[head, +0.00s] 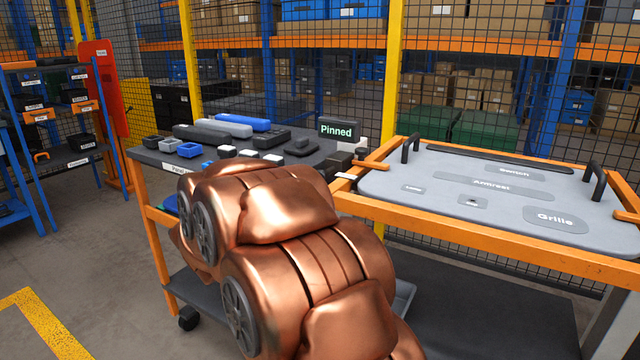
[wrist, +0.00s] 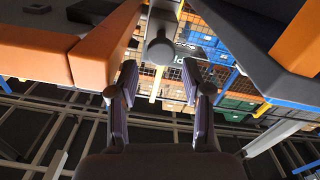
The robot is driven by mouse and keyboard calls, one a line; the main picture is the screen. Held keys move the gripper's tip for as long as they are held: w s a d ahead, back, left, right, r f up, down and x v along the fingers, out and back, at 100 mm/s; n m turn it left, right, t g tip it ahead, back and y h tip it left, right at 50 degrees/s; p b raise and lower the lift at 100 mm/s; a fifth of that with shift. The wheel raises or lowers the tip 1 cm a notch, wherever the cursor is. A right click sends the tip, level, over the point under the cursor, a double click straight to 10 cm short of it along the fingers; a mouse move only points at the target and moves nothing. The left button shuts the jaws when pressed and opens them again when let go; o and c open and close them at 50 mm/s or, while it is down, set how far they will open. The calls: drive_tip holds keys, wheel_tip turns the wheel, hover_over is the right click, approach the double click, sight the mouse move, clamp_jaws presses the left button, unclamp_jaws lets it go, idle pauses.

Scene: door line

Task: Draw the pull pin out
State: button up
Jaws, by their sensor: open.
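In the wrist view a dark grey round knob on a short stem (wrist: 160,50), which looks like the pull pin, is just beyond my fingertips. My gripper (wrist: 159,78) is open, with one finger on each side of the knob's line; the gap between them is empty. I cannot tell whether either finger touches the knob. In the head view my copper-coloured arm hides the gripper and the pin. A small dark sign (head: 338,131) reading "Pinned" stands at the seam between the two carts.
An orange-framed cart (head: 520,249) carries a grey panel (head: 400,186) with two black handles. To its left, a dark-topped cart (head: 150,158) holds grey and blue parts. A mesh fence (head: 350,60) stands behind. Orange and dark edges flank the gripper closely in the wrist view.

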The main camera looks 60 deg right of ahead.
sight(327, 172)
drive_tip(key=shift+w+d+b, duration=0.15)
drive_tip(key=shift+d+b, duration=0.55)
drive_tip(key=shift+d, duration=2.65)
clamp_jaws()
